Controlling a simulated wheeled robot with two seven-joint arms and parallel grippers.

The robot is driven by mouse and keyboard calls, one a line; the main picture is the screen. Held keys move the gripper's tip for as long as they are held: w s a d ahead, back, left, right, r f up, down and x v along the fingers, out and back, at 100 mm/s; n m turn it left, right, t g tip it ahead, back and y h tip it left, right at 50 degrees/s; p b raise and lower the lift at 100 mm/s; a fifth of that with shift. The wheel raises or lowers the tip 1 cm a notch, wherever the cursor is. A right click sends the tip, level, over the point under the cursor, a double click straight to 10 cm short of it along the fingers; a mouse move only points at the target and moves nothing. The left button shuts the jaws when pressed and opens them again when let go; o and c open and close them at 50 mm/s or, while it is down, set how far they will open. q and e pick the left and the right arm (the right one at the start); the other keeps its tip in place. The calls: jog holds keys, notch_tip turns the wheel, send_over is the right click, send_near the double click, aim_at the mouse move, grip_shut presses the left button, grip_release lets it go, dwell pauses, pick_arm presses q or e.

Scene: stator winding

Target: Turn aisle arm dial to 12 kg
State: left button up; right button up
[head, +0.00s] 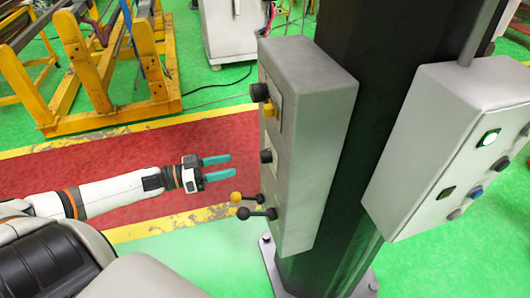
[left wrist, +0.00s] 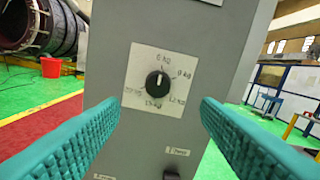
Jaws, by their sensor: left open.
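The dial (left wrist: 157,84) is a round black knob on a white square plate in the left wrist view. Its white mark points up, near the 6 kg label. The 9 kg label is at upper right and what looks like 12 kg at lower right; the other labels are blurred. In the head view it appears to be the middle black knob (head: 266,156) on the grey box's left face. My left gripper (head: 218,167) is open and empty, left of the box and apart from it, teal fingers towards it. The dial shows between its fingertips (left wrist: 158,112). My right gripper is out of view.
The grey box (head: 312,80) is on a dark pillar (head: 385,60). A black knob (head: 260,92) sits above the dial; a yellow-tipped lever (head: 237,197) and a black-tipped lever (head: 243,213) stick out below. Another control box (head: 440,130) is right. Yellow racks (head: 95,75) stand behind.

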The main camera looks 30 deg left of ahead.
aim_at(261, 158)
pick_arm(q)
jog(key=p+x, duration=0.2)
jog(key=x, duration=0.8)
jog(key=shift+w, duration=0.1)
jog(key=shift+w+a+f, duration=0.1)
jog(key=c, duration=1)
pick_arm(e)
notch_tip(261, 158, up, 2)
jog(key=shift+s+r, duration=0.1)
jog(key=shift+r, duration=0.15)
